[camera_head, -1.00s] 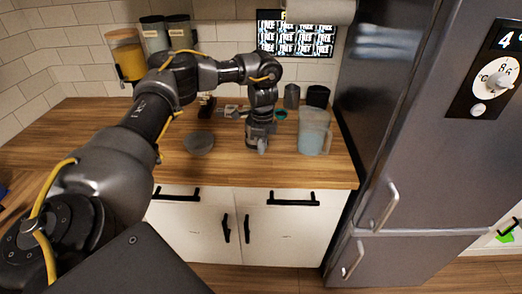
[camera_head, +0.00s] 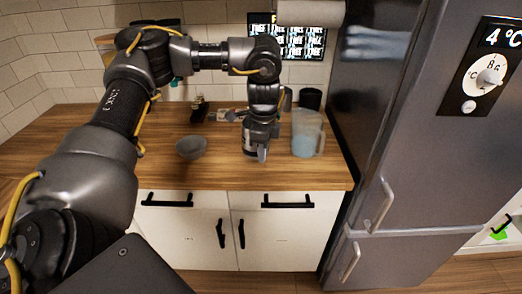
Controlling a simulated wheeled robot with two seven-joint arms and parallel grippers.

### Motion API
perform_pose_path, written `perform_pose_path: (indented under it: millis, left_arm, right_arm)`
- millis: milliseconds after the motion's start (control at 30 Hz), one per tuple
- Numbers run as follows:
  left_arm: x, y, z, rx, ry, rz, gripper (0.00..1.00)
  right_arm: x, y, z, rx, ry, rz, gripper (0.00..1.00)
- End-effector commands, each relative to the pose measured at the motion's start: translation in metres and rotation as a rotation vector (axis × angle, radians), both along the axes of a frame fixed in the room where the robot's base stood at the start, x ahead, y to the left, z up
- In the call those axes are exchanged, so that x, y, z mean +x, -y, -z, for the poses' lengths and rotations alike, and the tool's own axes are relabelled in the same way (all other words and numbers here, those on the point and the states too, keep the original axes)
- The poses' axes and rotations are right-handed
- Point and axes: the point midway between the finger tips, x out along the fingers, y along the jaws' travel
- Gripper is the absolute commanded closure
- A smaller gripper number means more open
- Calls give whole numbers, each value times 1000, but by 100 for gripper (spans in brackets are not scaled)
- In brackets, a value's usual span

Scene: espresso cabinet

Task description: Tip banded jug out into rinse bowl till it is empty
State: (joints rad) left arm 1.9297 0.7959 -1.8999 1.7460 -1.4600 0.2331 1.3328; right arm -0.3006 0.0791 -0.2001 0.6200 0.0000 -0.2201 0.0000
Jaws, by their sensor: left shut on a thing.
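The rinse bowl (camera_head: 191,148) is a small grey bowl on the wooden counter, left of my left gripper. My left gripper (camera_head: 258,150) points down over the counter, between the bowl and a clear jug with bluish contents. It is shut on a small grey thing that looks like the banded jug, mostly hidden by the fingers. I cannot make out its band or what is inside. It looks upright and apart from the bowl; whether it touches the counter I cannot tell. My right gripper is not in view.
The clear handled jug (camera_head: 306,134) stands close on the gripper's right. A black cup (camera_head: 310,99) is behind it. A dark bottle (camera_head: 198,109) stands behind the bowl. The tall fridge (camera_head: 420,150) bounds the right side. The counter (camera_head: 100,150) is clear on the left.

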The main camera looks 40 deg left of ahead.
Motion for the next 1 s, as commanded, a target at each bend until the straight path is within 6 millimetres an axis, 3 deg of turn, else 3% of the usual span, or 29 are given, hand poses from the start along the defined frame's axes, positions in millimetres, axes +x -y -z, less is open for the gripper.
perform_pose_path:
  millis: [667,867,1000]
  left_arm:
    - [-10,16,-9,-1,1,-19,100]
    - [-13,42,-20,-6,4,-163,100]
    - [-20,69,-32,-10,4,-332,100]
  right_arm:
    - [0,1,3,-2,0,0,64]
    - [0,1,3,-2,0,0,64]
    - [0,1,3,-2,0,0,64]
